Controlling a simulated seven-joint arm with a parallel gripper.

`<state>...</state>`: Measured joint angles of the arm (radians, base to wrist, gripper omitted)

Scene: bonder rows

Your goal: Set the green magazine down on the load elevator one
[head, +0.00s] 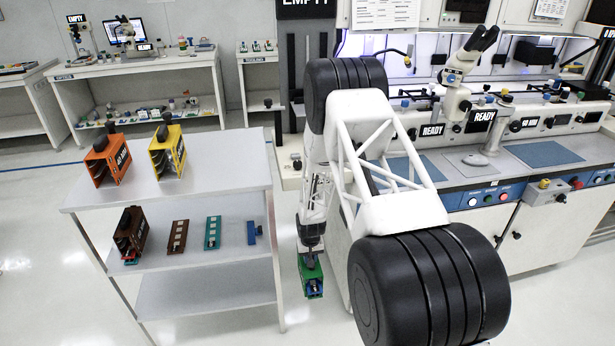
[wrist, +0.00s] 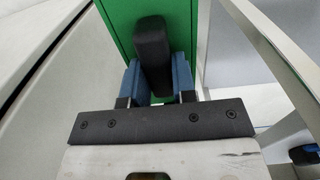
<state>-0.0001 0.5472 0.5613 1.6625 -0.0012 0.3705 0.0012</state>
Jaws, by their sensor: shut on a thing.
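My gripper (head: 311,257) points down and is shut on the green magazine (head: 309,276). It holds the magazine in the air, to the right of the shelf cart and in front of the bench. In the wrist view, the blue finger pads of my gripper (wrist: 157,78) close on both sides of the black handle (wrist: 152,48) on top of the green magazine (wrist: 119,22). A dark upright frame under an EMPTY sign (head: 305,4) stands behind my arm. I cannot tell whether it is load elevator one, and my arm hides part of it.
The cart (head: 225,163) carries an orange magazine (head: 100,166) and a yellow magazine (head: 160,160) on top. A brown magazine (head: 131,232) and several flat strips lie on its middle shelf. The bench (head: 470,190) with a microscope (head: 456,100) stands right, with READY signs.

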